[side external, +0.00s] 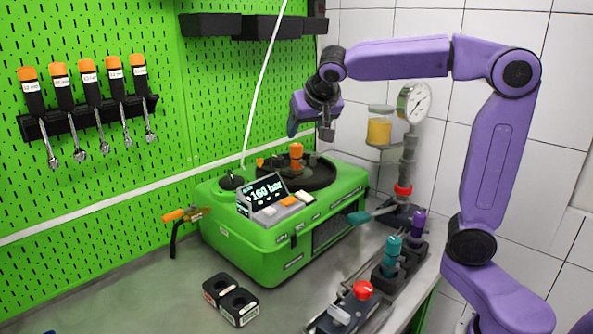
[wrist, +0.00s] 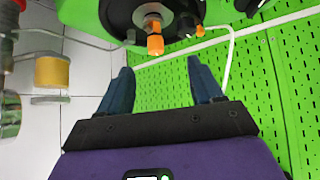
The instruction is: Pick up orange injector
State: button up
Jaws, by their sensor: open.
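The orange injector (side external: 297,156) stands upright in the round black top of the green test bench (side external: 290,250). In the wrist view, the injector (wrist: 155,40) shows at the top, with its orange end facing my gripper. My gripper (side external: 309,132) is open and empty, above the bench and a little above the injector, apart from it. In the wrist view, the two dark blue fingers of my gripper (wrist: 160,68) are spread, with the injector beyond the gap between them. The lower part of the injector is hidden in the bench top.
A 160 bar display (side external: 262,193) sits on the bench's front. A pressure gauge (side external: 414,102) stands behind at right. A white cable (side external: 262,85) hangs left of my gripper.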

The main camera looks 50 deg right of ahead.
aim_at(297, 145)
jog(key=shift+m+h, duration=0.4)
jog(key=shift+m, duration=0.2)
jog(key=x, duration=0.6)
jog(key=w+d+r+x, duration=0.1)
jog(key=x, duration=0.4)
jog(key=r+x, duration=0.1)
jog(key=x, duration=0.5)
jog(key=shift+w+d+f, duration=0.3)
jog(key=shift+w, duration=0.15)
grip_shut()
